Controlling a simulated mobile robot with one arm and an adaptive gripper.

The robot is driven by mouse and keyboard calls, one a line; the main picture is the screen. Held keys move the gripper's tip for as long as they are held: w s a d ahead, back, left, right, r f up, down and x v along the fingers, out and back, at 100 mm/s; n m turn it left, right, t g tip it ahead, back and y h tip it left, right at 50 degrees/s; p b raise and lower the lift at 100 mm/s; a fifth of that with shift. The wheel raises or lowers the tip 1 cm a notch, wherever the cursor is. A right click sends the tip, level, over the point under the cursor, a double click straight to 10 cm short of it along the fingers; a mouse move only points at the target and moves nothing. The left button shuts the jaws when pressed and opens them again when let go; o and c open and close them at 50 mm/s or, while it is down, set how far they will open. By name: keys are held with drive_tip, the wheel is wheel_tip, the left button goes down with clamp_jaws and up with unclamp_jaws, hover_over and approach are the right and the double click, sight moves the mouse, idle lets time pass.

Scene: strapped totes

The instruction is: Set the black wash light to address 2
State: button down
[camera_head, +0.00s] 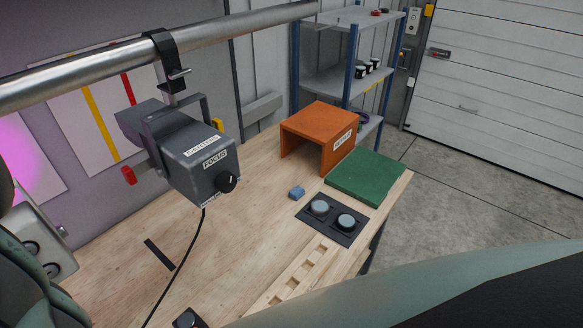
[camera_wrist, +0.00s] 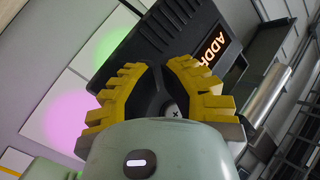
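The black wash light (camera_wrist: 150,48) fills the upper middle of the wrist view, tilted in the picture. A lit display (camera_wrist: 212,48) on it reads "ADDR", with the rest cut off by my finger; the address number cannot be read. My gripper (camera_wrist: 165,68) has two yellow ridged fingers in front of the light, curving toward each other with a narrow dark gap between the tips. Whether they touch or hold a knob there cannot be told. I cannot pick out the black wash light or my gripper in the head view.
A grey fixture (camera_head: 190,150) marked "SHUTTER" and "FOCUS" hangs from a metal pipe (camera_head: 230,27) above the wooden bench (camera_head: 225,258). An orange open box (camera_head: 318,122), green mat (camera_head: 366,176), blue block (camera_head: 296,193) and black two-button panel (camera_head: 333,218) are on the bench. Shelves stand behind.

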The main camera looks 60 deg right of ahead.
drive_tip(key=s, duration=0.5)
drive_tip(key=shift+a, duration=0.25)
idle(1.8)
